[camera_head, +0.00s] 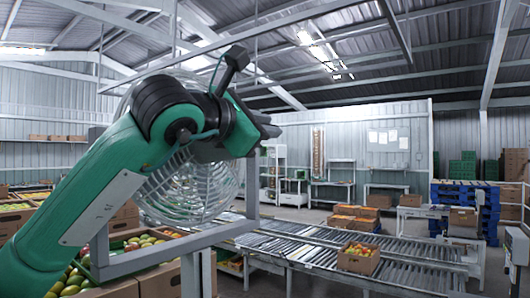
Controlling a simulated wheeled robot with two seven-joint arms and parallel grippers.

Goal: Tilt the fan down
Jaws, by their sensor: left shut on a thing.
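The fan (190,198) is a round grey wire cage hanging in the left half of the head view. My left arm and wrist cover much of its upper and left part. My left gripper (268,126) is at the fan's upper right edge, its dark fingers pointing right. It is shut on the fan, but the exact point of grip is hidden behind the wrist. The fan's tilt is hard to judge behind the arm. My right gripper is not in view.
A grey metal frame (252,180) stands around the fan's lower right. Blue pallets (488,207) stand at far right.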

